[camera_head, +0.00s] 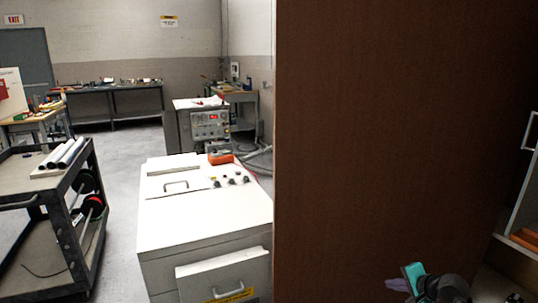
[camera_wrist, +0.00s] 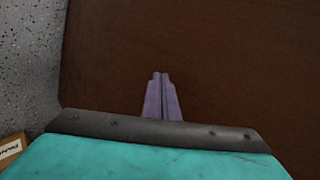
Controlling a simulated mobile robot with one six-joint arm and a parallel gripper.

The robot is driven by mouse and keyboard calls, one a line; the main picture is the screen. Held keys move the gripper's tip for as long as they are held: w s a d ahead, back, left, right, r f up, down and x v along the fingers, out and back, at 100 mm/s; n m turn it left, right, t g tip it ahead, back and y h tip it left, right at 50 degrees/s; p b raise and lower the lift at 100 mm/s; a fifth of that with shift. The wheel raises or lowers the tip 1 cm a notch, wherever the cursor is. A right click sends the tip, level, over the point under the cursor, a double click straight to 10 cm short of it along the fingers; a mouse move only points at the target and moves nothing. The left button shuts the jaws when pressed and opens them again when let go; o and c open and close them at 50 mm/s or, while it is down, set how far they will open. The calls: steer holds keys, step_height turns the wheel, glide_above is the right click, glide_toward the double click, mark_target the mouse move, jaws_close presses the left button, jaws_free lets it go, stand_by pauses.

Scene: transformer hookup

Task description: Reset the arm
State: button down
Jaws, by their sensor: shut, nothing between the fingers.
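My gripper (camera_wrist: 160,78) shows in the wrist view with its two purple fingers together and nothing between them. They point at a brown wooden panel (camera_wrist: 220,60) that fills most of that view. In the head view my gripper (camera_head: 394,285) is at the bottom, in front of the same tall brown panel (camera_head: 400,130). I cannot tell whether the fingertips touch the panel. A teal part of my wrist is behind the fingers.
A white cabinet (camera_head: 200,215) with handles stands left of the panel. A dark cart (camera_head: 85,235) carrying white tubes (camera_head: 62,155) is farther left. Grey floor (camera_head: 120,175) lies free between them. An open-framed shelf (camera_head: 525,185) is at the right edge.

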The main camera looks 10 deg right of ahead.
steer(key=s+a+f+n+g+y+p, duration=0.1)
steer(key=s+a+f+n+g, duration=0.25)
steer(key=a+f, duration=0.8)
steer(key=s+a+f+n+g+y+p, duration=0.2)
steer(key=a+f+n+g, duration=0.15)
steer(key=a+f, duration=0.8)
steer(key=s+a+f+n+g+h+p, duration=0.1)
steer(key=s+a+f+n+g, duration=0.1)
steer(key=s, duration=0.5)
steer(key=s+a+f+n+g+h+p, duration=0.1)
steer(key=s+a+f+n+g, duration=0.2)
steer(key=s+a, duration=0.4)
steer(key=s+a+f+n+g+h, duration=0.2)
steer(key=s+a+f, duration=0.3)
steer(key=s, duration=0.4)
steer(key=shift+s+n+g+p, duration=0.15)
steer(key=shift+n+g+p, duration=0.3)
steer(key=shift+n, duration=0.35)
